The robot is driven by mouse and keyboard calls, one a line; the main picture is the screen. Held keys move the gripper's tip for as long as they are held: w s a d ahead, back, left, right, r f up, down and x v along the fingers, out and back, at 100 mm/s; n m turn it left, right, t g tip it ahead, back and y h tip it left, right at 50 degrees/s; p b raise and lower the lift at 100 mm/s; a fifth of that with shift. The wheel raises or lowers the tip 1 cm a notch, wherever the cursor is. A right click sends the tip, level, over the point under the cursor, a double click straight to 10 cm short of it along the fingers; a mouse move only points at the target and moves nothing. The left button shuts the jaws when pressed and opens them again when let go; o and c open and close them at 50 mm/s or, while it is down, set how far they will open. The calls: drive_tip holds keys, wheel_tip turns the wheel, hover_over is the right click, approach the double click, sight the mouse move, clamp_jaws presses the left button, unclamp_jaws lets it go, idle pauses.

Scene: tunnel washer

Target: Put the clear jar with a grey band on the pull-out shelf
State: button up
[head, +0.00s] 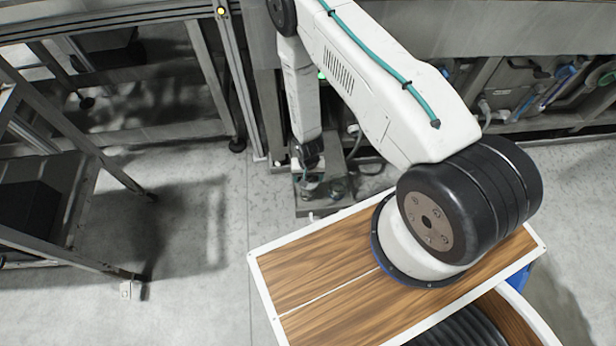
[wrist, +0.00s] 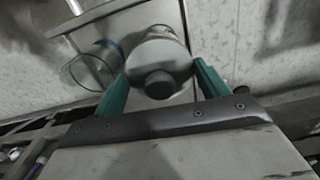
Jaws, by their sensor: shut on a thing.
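The pull-out shelf (head: 316,209) is a small grey plate low in front of the machine; in the wrist view its surface (wrist: 140,20) lies beneath the held jar. My gripper (head: 309,160) is over the shelf, fingers pointing down. In the wrist view its teal fingers (wrist: 158,84) are shut on the jar with a grey top and dark knob (wrist: 160,62). I take it for the clear jar with a grey band; its sides are mostly hidden. In the head view the jar (head: 310,186) shows small below the gripper. I cannot tell whether its base touches the shelf.
Another clear jar with a blue band (wrist: 93,68) stands on the shelf, just left of the held jar in the wrist view. A wooden-topped surface with white edges (head: 310,262) is in the foreground. Metal frames (head: 211,85) stand left; hoses and fittings (head: 555,85) run right.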

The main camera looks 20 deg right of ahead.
idle(0.3)
drive_tip(key=o, duration=1)
drive_tip(key=shift+o, duration=0.3)
drive_tip(key=shift+r, duration=0.1)
drive_tip(key=shift+r, duration=3.35)
clamp_jaws()
